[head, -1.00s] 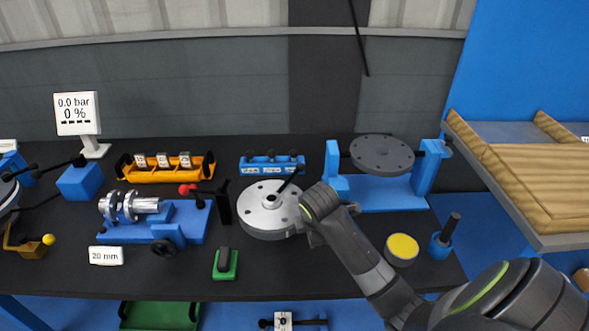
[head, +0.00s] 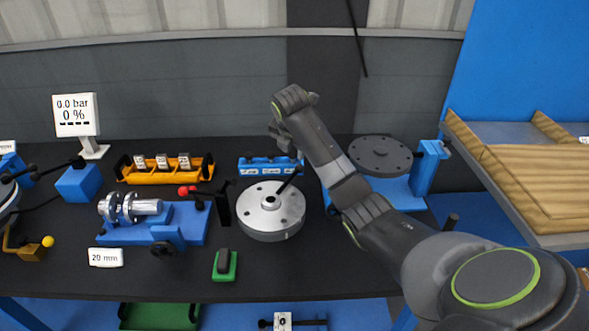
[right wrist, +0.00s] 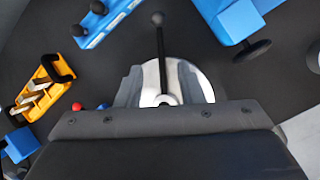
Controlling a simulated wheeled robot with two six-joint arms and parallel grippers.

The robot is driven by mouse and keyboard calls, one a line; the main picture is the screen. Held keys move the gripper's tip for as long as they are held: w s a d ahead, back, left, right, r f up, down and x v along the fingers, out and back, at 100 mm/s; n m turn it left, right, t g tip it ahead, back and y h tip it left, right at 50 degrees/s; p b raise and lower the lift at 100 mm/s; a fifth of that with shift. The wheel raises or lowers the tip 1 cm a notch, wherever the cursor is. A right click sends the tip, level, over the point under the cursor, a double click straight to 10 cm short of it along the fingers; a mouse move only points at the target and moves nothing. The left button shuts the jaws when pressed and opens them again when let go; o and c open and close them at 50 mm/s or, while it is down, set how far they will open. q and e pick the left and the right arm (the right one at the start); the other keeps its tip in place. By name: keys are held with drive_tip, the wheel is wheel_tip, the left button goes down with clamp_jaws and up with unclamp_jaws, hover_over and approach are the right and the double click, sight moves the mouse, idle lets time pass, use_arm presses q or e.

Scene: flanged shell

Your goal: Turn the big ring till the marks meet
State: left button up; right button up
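A large silver round flange (head: 270,222), which looks like the big ring, lies on the dark bench with bolt holes in its top. A black rod with a ball end (head: 289,184) rises slantwise from its hub. I cannot make out any marks on it. My right gripper (head: 288,149) is above and behind the flange, apart from it. In the right wrist view, its two grey fingers (right wrist: 163,75) stand apart, with the flange (right wrist: 178,80) and rod (right wrist: 160,50) seen between them. The gripper looks empty. My left gripper is not in view.
A blue fixture with a grey disc (head: 381,155) stands to the right, partly behind my arm. A blue block with black knobs (head: 255,166) is behind the flange. A silver shaft fixture (head: 135,207) and a green-based switch (head: 225,265) are left and front.

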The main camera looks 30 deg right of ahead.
sight(295, 173)
drive_tip(key=x, duration=1.2)
drive_tip(key=shift+w+d+f+p, duration=0.1)
drive_tip(key=shift+d+f+p, duration=0.05)
drive_tip(key=shift+f+p, duration=0.2)
drive_tip(key=shift+c, duration=0.2)
clamp_jaws()
